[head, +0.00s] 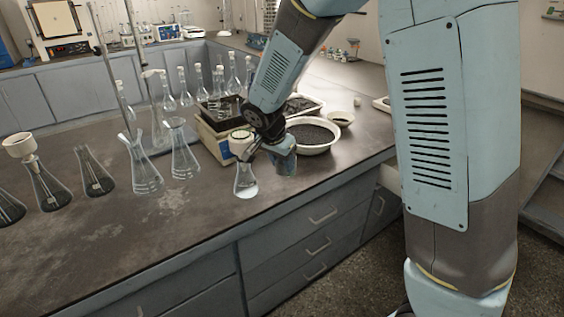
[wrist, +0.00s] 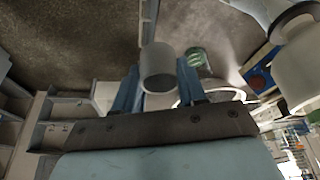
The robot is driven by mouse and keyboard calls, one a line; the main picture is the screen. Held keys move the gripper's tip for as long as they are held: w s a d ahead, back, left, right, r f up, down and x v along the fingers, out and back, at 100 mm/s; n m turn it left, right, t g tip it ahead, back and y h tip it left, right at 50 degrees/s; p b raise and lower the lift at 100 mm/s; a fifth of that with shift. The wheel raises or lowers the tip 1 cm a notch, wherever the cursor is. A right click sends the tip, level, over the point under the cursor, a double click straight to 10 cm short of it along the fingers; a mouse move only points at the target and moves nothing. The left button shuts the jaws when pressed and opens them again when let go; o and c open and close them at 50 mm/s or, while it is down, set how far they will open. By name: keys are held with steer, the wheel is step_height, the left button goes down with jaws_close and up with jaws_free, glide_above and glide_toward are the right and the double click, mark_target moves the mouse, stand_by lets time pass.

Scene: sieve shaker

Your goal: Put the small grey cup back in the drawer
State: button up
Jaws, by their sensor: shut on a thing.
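The small grey cup (wrist: 158,68) shows in the wrist view between the two blue fingers of my gripper (wrist: 158,85), which is shut on it. In the head view my gripper (head: 281,158) hangs over the front part of the bench, right of a funnel-topped flask; I cannot make out the cup there. Drawer fronts (head: 310,243) with bar handles run below the bench top. A pale box-like part (head: 390,178) juts out by the cabinet's right end, partly behind my arm; I cannot tell whether it is an open drawer.
A flask with a white funnel (head: 246,182) stands close left of my gripper. A white bowl of dark grains (head: 313,148) and a balance (head: 215,142) are behind it. Several glass flasks (head: 143,172) fill the left bench. The front bench strip is mostly clear.

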steer(key=w+d+f+n+y, duration=0.1)
steer(key=w+d+f+n, duration=0.2)
steer(key=d+f, duration=0.8)
steer(key=w+d+f+n+y, duration=0.1)
steer(key=w+d+f+n, duration=0.3)
steer(key=d+f, duration=0.6)
steer(key=shift+w+d+f+t+y, duration=0.35)
steer(key=shift+w+f+t, duration=0.1)
steer(key=shift+w, duration=0.15)
